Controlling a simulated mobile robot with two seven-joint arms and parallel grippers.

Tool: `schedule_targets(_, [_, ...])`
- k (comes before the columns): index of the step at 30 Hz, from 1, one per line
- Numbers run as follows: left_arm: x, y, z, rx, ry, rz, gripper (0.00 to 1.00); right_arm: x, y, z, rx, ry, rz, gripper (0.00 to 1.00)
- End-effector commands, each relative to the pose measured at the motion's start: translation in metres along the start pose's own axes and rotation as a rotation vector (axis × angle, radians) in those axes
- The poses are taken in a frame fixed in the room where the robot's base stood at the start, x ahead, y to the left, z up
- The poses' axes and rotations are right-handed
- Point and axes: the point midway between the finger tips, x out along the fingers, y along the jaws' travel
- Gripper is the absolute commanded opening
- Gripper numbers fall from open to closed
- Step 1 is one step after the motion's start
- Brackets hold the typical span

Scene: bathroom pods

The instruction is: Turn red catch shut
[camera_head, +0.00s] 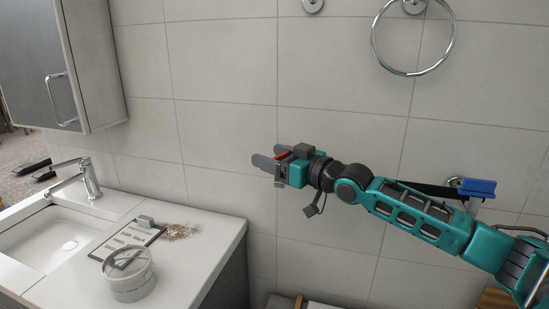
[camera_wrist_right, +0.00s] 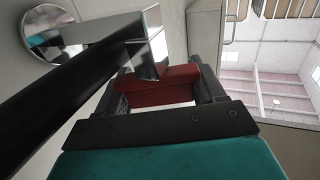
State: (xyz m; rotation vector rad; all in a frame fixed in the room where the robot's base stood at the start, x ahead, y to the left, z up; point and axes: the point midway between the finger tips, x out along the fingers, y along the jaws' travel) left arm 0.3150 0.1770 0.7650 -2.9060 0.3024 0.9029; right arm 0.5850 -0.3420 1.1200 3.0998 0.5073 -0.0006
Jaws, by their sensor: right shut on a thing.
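The red catch (camera_wrist_right: 165,87) shows in the right wrist view as a red block between my right gripper's two fingers (camera_wrist_right: 168,82). A shiny chrome block (camera_wrist_right: 148,55) sits right against it. In the head view only a thin strip of red (camera_head: 283,155) shows at the jaws. My right gripper (camera_head: 264,163), teal with grey fingers, is shut on the red catch, in front of the tiled wall. The fingers hide much of the catch in the head view, so I cannot tell its turn angle. I do not see my left gripper.
A black bar (camera_wrist_right: 65,85) and a round chrome plate (camera_wrist_right: 42,30) are close by in the wrist view. A counter (camera_head: 195,265) with sink, faucet (camera_head: 88,180), clipboard and round clear container (camera_head: 130,274) stands lower left. A chrome ring (camera_head: 412,74) hangs on the wall.

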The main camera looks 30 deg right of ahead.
Motion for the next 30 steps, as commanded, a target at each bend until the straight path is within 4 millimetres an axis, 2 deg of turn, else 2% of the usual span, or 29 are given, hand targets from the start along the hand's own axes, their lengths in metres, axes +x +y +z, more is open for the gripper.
schedule_targets(10, [-0.0007, 0.0003, 0.0011, 0.000, -0.003, 0.000, 0.43, 0.0002, 0.0009, -0.0034, 0.002, 0.007, 0.000, 0.38])
schedule_targets(11, [-0.0007, 0.0003, 0.0011, 0.000, -0.003, 0.000, 0.43, 0.0002, 0.0009, -0.0034, 0.002, 0.008, 0.000, 0.69])
schedule_targets(17, [-0.0006, 0.0003, 0.0011, 0.000, -0.002, 0.001, 0.43, 0.0002, 0.0005, -0.0022, 0.001, 0.005, 0.000, 0.89])
schedule_targets(26, [-0.0004, 0.0003, 0.0012, 0.000, -0.002, 0.001, 0.43, -0.0012, 0.0001, -0.0003, 0.001, 0.001, -0.001, 0.89])
schedule_targets(30, [0.0002, 0.0003, 0.0019, 0.000, -0.002, 0.000, 0.43, -0.0091, 0.0006, 0.0009, 0.001, 0.000, 0.000, 0.89])
